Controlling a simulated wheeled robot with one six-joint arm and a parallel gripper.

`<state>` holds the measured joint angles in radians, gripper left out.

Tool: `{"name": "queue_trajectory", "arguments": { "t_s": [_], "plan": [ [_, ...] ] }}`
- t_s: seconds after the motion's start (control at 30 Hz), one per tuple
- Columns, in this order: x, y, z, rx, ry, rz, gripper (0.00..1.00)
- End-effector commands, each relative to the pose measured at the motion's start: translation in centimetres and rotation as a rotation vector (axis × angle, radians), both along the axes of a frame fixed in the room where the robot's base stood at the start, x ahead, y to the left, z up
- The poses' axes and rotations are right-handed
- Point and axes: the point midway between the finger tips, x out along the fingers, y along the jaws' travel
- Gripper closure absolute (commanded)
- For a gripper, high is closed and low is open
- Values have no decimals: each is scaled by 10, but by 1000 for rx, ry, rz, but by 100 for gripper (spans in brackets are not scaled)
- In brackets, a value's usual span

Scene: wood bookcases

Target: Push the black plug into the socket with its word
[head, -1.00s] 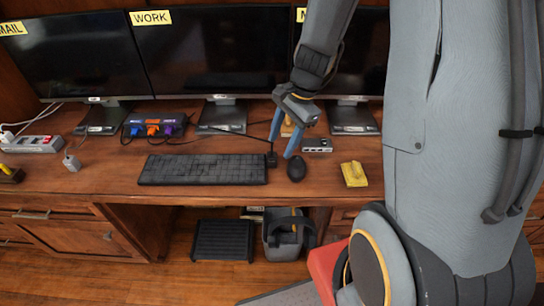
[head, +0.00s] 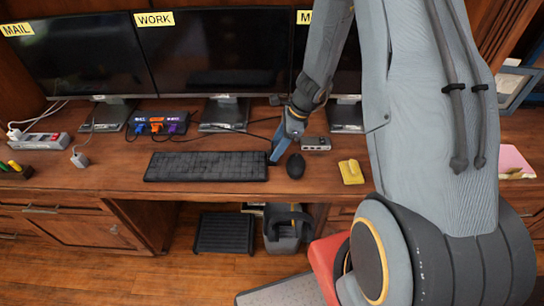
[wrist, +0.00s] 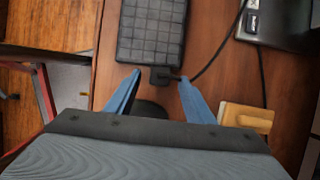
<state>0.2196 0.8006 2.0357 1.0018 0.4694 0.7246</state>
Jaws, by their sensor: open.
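The black plug (wrist: 160,76) lies on the desk at the near end of the keyboard in the wrist view, its cable running off to the right. My gripper (wrist: 160,77) is open, with one blue finger on each side of the plug; I cannot tell whether they touch it. In the head view my gripper (head: 274,158) points down beside the keyboard's right end and hides the plug. A dark socket box (head: 158,124) with blue, orange and purple parts stands below the monitors; its small labels are too small to read.
The keyboard (head: 206,167) is left of my gripper, the black mouse (head: 295,166) right. A yellow object (head: 351,172) lies further right, and a small grey box (head: 316,143) behind. A tan block (wrist: 247,117) is near the right finger. Monitors marked MAIL (head: 80,56) and WORK (head: 215,50) stand behind.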

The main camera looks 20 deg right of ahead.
Motion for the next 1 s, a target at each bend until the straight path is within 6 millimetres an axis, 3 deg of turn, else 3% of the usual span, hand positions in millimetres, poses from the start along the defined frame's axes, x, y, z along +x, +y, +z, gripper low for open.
{"name": "queue_trajectory", "arguments": {
  "t_s": [0.2, 0.5, 0.8, 1.0],
  "plan": [
    [2, 8, -19, 0, 1, 2, 52],
    [2, 9, -22, -1, 0, 2, 52],
    [2, 8, -22, -1, 0, 2, 99],
    [2, 9, -21, -1, 0, 2, 100]
  ]
}}
